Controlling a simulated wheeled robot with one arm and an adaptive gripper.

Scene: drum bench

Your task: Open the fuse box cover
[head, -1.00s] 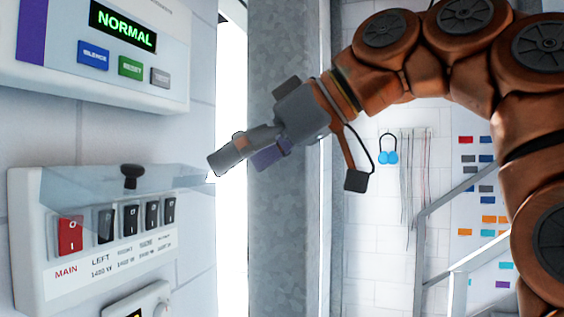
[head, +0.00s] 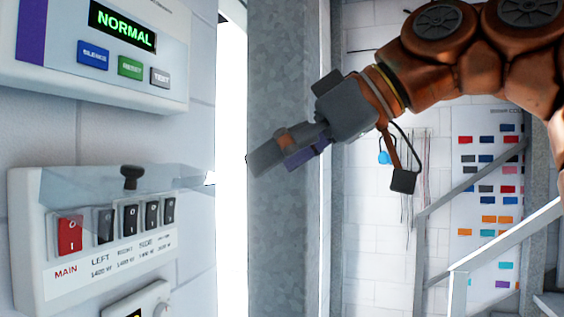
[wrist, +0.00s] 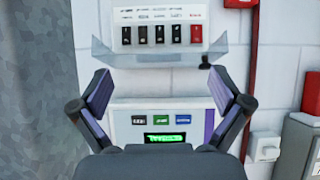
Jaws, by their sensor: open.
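The white fuse box (head: 100,275) is on the wall at the left of the head view, with a red main switch (head: 69,236) and several black switches. Its clear cover (head: 180,178) juts out along the top, above and in front of the switches, with a black knob (head: 131,176) on it. In the wrist view, which looks upside down, the cover (wrist: 150,58) and the knob (wrist: 206,62) show beyond my fingers. My gripper (head: 268,160) is open and empty, to the right of the cover and apart from it. It also shows in the wrist view (wrist: 160,88).
A panel reading NORMAL (head: 185,60) is on the wall above the fuse box. A grey metal column (head: 278,240) stands behind my gripper. A dial unit (head: 150,300) is below the box. A stair rail (head: 480,250) is at the right.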

